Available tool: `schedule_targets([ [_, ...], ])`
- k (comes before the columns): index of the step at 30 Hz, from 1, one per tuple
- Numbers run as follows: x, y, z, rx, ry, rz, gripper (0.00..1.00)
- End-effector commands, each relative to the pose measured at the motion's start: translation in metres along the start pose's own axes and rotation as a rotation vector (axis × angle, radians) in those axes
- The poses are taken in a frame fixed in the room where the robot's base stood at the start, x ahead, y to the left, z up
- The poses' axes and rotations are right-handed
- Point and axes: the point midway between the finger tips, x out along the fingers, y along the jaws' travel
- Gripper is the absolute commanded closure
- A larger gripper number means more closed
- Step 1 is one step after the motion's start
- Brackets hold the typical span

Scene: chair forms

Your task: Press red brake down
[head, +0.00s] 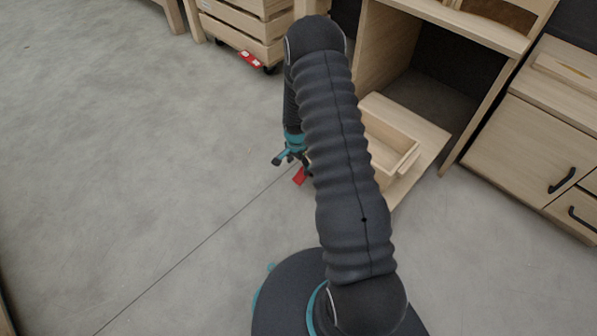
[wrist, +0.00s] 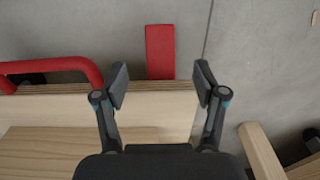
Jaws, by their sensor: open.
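A flat red tab, which looks like the red brake (wrist: 160,50), sticks out past the edge of a light wooden board (wrist: 60,110) in the wrist view. In the head view the red brake (head: 300,176) shows as a small patch low beside my arm, just below the gripper. My gripper (wrist: 161,82) is open and empty, with its two fingers apart on either side of the tab's line. In the head view my gripper (head: 291,156) points down near the wooden box. I cannot tell the height gap between fingertips and tab. My arm hides part of this area.
A red tubular handle (wrist: 55,66) lies left in the wrist view. A wooden box (head: 392,140) stands in front of an open cabinet. A slatted crate with another red tab (head: 250,58) and dark wheels stands far back. Floor at left is clear.

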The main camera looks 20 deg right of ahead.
Motion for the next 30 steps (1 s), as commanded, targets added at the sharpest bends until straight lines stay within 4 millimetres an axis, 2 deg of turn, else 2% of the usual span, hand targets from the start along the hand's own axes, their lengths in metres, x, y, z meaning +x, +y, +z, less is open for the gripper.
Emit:
schedule_targets([
  [3,-0.021,-0.001,0.000,0.000,0.002,-0.003,0.29],
  [10,-0.041,0.000,0.000,0.001,0.000,-0.001,0.29],
  [30,-0.044,0.000,0.000,-0.013,0.000,0.000,0.29],
])
